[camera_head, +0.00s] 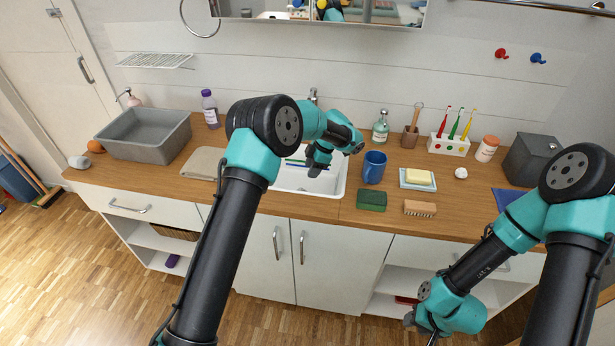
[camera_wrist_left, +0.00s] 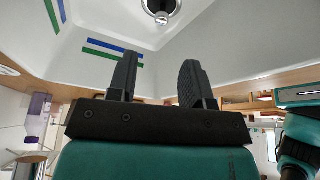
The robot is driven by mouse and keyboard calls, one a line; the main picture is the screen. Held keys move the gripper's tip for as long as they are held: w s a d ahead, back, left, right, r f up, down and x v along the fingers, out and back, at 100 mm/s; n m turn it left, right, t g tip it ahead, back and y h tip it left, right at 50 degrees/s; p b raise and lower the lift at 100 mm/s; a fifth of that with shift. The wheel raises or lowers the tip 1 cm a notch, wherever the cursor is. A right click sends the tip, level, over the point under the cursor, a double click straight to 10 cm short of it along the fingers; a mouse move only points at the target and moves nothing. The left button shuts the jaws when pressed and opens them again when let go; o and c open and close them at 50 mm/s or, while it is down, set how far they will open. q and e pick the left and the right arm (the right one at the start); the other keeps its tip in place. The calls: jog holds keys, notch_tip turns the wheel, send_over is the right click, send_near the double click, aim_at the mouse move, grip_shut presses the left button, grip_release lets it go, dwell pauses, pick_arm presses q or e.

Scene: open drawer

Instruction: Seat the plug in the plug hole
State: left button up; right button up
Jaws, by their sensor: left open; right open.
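The white sink (camera_head: 290,182) is set into the wooden counter, and my left gripper (camera_head: 318,168) reaches down into it. In the left wrist view my left gripper (camera_wrist_left: 158,80) is open, its two dark fingers apart with nothing seen between them. Beyond the fingertips, a round metal fitting with a dark centre, apparently the plug hole (camera_wrist_left: 160,8), shows at the top edge, partly cut off. I cannot make out the plug in either view. My right gripper (camera_head: 425,328) is low in front of the cabinets, mostly hidden by its wrist, away from the sink.
Blue and green stripes (camera_wrist_left: 110,50) mark the basin wall. A blue mug (camera_head: 374,167), a green sponge (camera_head: 371,200) and a brush (camera_head: 420,208) stand right of the sink. A folded cloth (camera_head: 203,162) and a grey tub (camera_head: 150,135) are left. The tap (camera_head: 313,96) is behind.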

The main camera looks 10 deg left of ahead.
pick_arm(q)
jog(key=shift+d+r, duration=0.15)
jog(key=shift+r, duration=0.3)
dwell(0.4)
